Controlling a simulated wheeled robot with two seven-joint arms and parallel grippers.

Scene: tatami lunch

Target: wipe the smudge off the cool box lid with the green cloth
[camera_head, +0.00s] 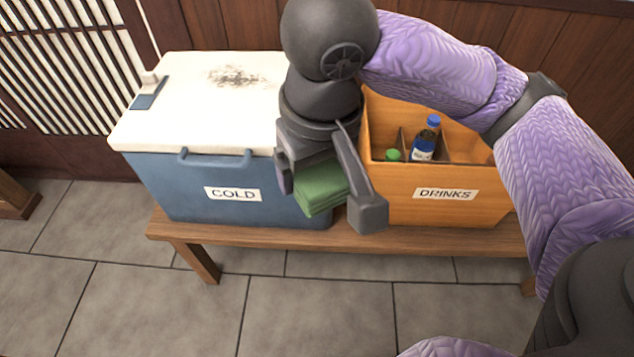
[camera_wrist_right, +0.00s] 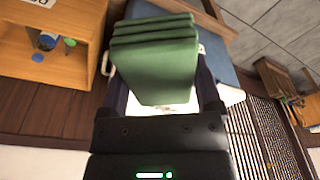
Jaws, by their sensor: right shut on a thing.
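The cool box (camera_head: 185,185) is blue with a white lid (camera_head: 180,95) and a COLD label, and stands on a wooden bench. A dark smudge (camera_head: 238,76) lies on the back part of the lid. My right gripper (camera_head: 325,190) is shut on the folded green cloth (camera_head: 318,188), in front of the gap between the cool box and the drinks crate. The cloth also fills the middle of the right wrist view (camera_wrist_right: 155,60), between the two fingers. My arm hides the lid's right end. My left gripper is not in view.
An orange wooden DRINKS crate (camera_head: 400,200) stands close to the right of the cool box, with bottles (camera_head: 425,140) inside. Both rest on the bench (camera_head: 280,236). A blue latch (camera_head: 148,95) sits at the lid's left edge. A wood-panelled wall (camera_head: 240,25) is behind.

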